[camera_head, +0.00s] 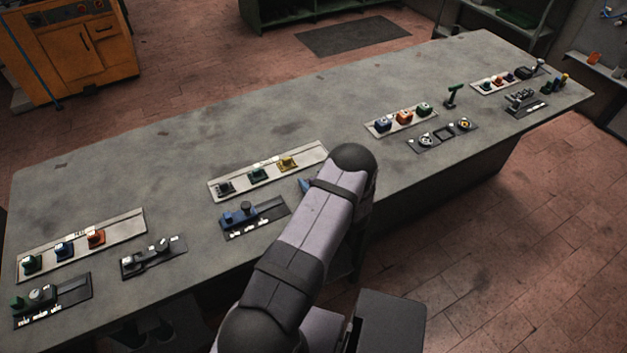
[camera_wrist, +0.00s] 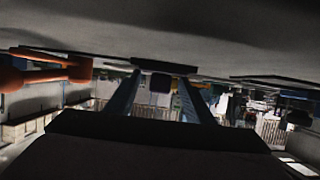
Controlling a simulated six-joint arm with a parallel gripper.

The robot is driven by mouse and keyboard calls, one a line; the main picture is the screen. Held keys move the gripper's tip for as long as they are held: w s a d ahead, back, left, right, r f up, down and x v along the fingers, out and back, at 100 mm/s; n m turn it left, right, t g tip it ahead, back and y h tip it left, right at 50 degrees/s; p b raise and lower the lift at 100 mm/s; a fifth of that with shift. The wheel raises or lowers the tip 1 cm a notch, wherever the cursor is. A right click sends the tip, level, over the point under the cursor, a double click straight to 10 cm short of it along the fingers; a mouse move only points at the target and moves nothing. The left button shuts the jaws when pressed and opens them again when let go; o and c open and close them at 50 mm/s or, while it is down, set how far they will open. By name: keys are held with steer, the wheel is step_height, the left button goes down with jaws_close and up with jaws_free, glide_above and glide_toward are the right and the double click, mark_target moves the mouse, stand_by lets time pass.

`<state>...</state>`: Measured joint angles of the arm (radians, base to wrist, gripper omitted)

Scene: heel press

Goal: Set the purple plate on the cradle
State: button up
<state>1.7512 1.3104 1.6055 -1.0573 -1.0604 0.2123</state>
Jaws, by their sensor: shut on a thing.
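In the wrist view two blue fingers of my gripper (camera_wrist: 161,84) reach forward. A dark flat piece (camera_wrist: 164,67) spans their tips, and the gripper is shut on it. Its colour is too dark to tell whether it is the purple plate. In the head view my arm covers most of the gripper. Only a small blue part of it shows at the worktop, left of the arm's dark joint. I cannot pick out a purple plate or a cradle for certain in the head view. A blue fixture (camera_head: 252,216) on a dark base stands left of my arm.
The long grey worktop (camera_head: 180,150) carries pale strips with coloured blocks, such as the strip (camera_head: 222,190) behind the blue fixture. A dark fixture (camera_head: 154,257) sits farther left. More fixtures (camera_head: 444,135) stand right. The worktop's back half is mostly clear.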

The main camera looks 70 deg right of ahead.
steer(key=o, duration=1.2)
steer(key=shift+f, duration=0.1)
steer(key=shift+o, duration=0.4)
steer(key=shift+s+a, duration=0.4)
steer(key=shift+r+b+v, duration=0.15)
steer(key=shift+b+v, duration=0.4)
steer(key=shift+v, duration=1.05)
steer(key=shift+r+b+v, duration=0.15)
steer(key=shift+b+v, duration=0.4)
steer(key=shift+v, duration=1)
steer(key=shift+w, duration=0.1)
steer(key=shift+d, duration=0.1)
